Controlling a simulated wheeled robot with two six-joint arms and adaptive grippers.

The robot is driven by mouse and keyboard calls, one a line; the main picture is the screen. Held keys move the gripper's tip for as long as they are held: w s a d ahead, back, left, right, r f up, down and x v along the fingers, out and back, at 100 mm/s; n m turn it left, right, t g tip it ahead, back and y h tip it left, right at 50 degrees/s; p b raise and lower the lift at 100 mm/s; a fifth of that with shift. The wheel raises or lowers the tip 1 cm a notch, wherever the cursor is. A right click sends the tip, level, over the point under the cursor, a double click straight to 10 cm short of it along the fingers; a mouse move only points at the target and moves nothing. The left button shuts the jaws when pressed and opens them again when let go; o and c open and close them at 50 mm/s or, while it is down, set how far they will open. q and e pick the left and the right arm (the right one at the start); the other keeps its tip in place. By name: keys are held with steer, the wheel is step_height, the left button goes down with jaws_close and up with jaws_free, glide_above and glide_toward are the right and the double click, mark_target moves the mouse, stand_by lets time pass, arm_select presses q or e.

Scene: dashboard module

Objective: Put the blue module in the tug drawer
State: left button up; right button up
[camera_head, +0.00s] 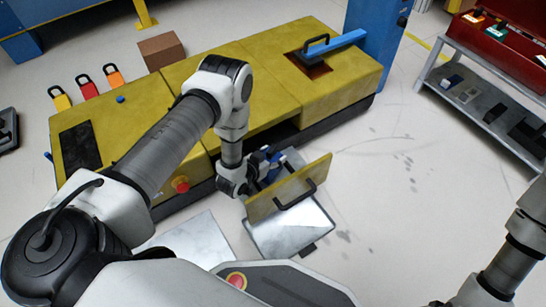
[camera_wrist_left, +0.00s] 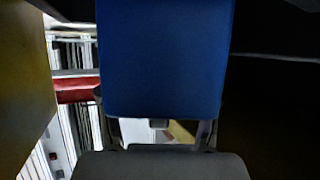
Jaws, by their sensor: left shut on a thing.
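The yellow tug (camera_head: 180,80) stands across the middle of the head view. Its drawer is pulled out, with a yellow front panel (camera_head: 318,174) and a black handle on the near side. My left gripper (camera_head: 266,166) is low between this panel and the tug body, at the drawer opening. It is shut on the blue module (camera_wrist_left: 165,55), which fills the upper middle of the left wrist view. In the head view only small blue patches show by the gripper. The drawer's floor is mostly hidden, so I cannot tell whether the module touches it. My right gripper is out of view.
Metal plates (camera_head: 290,232) lie below the drawer front. A red emergency button (camera_head: 181,184) is on the tug's near side. A blue-handled part (camera_head: 335,43) sits on its top. A grey shelf cart (camera_head: 480,100) stands at the right, with clear floor between.

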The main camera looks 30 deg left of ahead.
arm_select(q)
steer(key=shift+w, duration=0.1)
steer(key=shift+f, duration=0.3)
steer(key=o, duration=1.6)
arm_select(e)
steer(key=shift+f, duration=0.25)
arm_select(q)
steer(key=shift+r, duration=0.15)
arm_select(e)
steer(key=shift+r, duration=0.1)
arm_select(q)
steer(key=shift+s+r+p, duration=0.2)
steer(key=shift+r+p, duration=0.1)
steer(key=shift+p, duration=0.1)
steer(key=p+v, duration=0.3)
steer(key=v, duration=0.2)
steer(key=p+v, duration=0.3)
steer(key=v, duration=0.3)
steer(key=shift+s+a+f, duration=0.1)
steer(key=shift+s, duration=0.25)
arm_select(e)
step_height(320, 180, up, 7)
